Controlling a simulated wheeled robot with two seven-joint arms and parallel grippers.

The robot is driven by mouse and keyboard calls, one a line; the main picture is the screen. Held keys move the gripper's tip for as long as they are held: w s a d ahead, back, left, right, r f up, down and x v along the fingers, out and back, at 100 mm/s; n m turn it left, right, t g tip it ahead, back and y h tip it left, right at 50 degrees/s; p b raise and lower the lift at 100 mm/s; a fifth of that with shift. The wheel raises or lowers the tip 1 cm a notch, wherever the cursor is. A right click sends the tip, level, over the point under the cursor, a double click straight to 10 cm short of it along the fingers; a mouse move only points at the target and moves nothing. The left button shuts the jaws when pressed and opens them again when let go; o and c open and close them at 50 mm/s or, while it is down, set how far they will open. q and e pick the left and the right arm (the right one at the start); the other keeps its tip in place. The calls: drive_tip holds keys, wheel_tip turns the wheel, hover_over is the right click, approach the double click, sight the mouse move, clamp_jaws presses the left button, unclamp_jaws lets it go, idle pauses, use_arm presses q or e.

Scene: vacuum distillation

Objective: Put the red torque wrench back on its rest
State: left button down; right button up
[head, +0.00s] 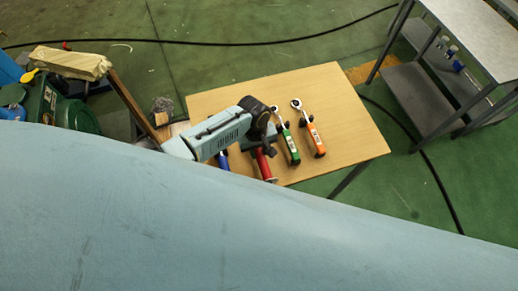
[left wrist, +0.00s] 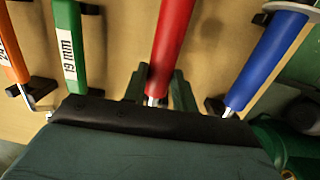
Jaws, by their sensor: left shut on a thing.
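The red torque wrench (head: 264,165) is over the wooden table (head: 345,118), its red handle pointing toward the near edge. In the left wrist view its red handle (left wrist: 172,45) runs up from between my fingers. My left gripper (head: 262,128) is shut on the wrench near its metal shaft; in the left wrist view the fingers (left wrist: 160,88) sit on both sides of it. A soft shadow beside the handle suggests it is off the table. The wrench head is hidden by the gripper, and I cannot make out its rest. My right gripper is not in view.
A green wrench (head: 290,146) and an orange wrench (head: 315,139) lie on small black rests to the right. A blue wrench (head: 223,160) lies close on the left. A grey metal table (head: 475,35) stands at right. Black cable crosses the green floor.

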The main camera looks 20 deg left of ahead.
use_arm(q)
drive_tip(key=shift+w+f, duration=0.1)
drive_tip(key=shift+f, duration=0.05)
drive_tip(key=c, duration=1.1)
unclamp_jaws()
drive_tip(key=shift+o, duration=0.3)
drive_tip(key=shift+f, duration=0.15)
drive_tip(key=shift+r, duration=0.55)
wheel_tip(320, 180, up, 12)
drive_tip(key=a+p, duration=0.1)
drive_tip(key=p, duration=0.1)
drive_tip(key=shift+w+a+r, duration=0.15)
drive_tip(key=shift+w+r, duration=0.05)
drive_tip(key=shift+w, duration=0.1)
